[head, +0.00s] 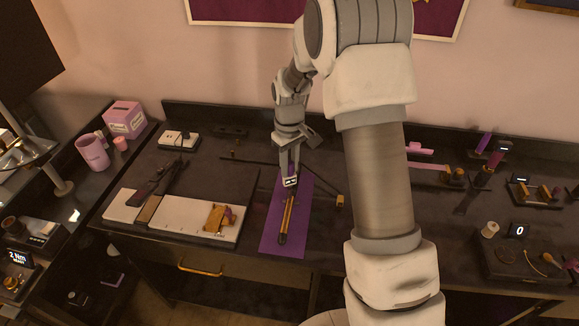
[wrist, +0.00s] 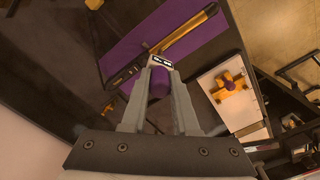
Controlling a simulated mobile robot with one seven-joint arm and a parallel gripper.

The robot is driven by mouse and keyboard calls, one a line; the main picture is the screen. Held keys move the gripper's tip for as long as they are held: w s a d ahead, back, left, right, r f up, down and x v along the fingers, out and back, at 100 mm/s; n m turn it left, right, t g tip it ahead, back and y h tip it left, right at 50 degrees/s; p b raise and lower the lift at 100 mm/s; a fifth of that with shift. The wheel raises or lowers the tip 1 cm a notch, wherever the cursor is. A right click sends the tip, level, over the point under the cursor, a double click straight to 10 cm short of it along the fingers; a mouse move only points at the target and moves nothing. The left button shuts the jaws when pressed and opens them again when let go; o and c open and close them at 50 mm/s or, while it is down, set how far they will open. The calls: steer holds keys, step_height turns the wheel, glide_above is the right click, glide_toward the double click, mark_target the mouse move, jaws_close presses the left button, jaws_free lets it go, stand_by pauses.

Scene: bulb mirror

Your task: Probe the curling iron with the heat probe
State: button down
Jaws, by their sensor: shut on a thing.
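The curling iron (head: 287,219) has a gold barrel and dark ends and lies on a purple mat (head: 305,238) near the middle of the counter. Its barrel also shows in the wrist view (wrist: 188,35). My gripper (head: 289,168) is over the far end of the mat, pointing down. In the wrist view its fingers (wrist: 159,88) are shut on the heat probe (wrist: 158,81), which has a purple body and a small pale display end (wrist: 160,61). The display end overlaps the handle end of the iron in view; I cannot tell whether they touch.
Left of the mat, a white board (head: 185,219) carries a gold-and-purple piece (head: 218,217). Dark tools (head: 160,180) lie behind it. A thin dark rod (head: 245,165) lies behind the mat. A small "0" display (head: 519,231) stands at the right. My arm covers the counter right of the mat.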

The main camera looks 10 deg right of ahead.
steer(key=shift+r+p, duration=2.15)
steer(key=shift+r, duration=1.7)
